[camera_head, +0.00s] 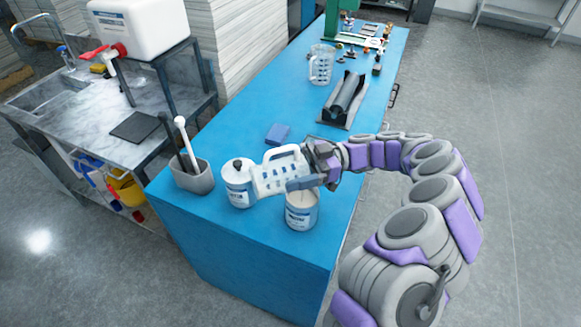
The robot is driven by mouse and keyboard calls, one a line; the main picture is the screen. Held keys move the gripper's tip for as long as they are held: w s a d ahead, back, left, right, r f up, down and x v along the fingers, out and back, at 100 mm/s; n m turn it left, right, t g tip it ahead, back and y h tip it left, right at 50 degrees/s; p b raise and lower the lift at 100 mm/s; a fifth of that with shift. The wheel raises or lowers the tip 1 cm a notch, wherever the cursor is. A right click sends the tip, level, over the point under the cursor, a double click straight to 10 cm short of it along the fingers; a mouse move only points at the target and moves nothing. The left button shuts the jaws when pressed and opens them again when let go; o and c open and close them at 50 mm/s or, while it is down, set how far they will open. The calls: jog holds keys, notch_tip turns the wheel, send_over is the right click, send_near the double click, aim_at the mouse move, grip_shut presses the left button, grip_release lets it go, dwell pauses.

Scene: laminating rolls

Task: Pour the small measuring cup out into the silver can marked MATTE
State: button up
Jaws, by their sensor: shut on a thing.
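My gripper (303,168) is shut on a white, translucent measuring cup (272,178) with dark markings. The cup is in the air above the near end of the blue bench and looks tilted, with its handle towards the top. Below it, to the right, stands an open silver can (301,219) with pale contents at its top. Just left of the cup stands another can (238,190), pale, with a dark spot on its top. Both labels are too small to read, so I cannot tell which is marked MATTE. The cup and gripper partly hide both cans. I see no stream of liquid.
A grey holder (194,181) with a black and a white handled tool stands at the bench's left edge. Behind are a blue block (278,134), a black roller tray (345,101) and a larger clear jug (321,66). The blue bench's front corner (255,246) is bare.

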jog(key=shift+d, duration=0.1)
jog(key=shift+w+d+y, duration=0.15)
jog(key=shift+d+y, duration=0.05)
jog(key=shift+y, duration=0.2)
jog(key=shift+d+r, duration=0.1)
jog(key=shift+r, duration=0.15)
jog(key=shift+g, duration=0.3)
jog(key=shift+d+y, duration=0.15)
jog(key=shift+y, duration=0.15)
dwell(2.8)
jog(key=shift+s+a+r+t+h, duration=0.15)
jog(key=shift+a+t+h, duration=0.25)
jog(key=shift+h, duration=0.3)
jog(key=shift+s+a+r+t+h, duration=0.2)
jog(key=shift+a+h, duration=0.3)
jog(key=shift+h, duration=0.2)
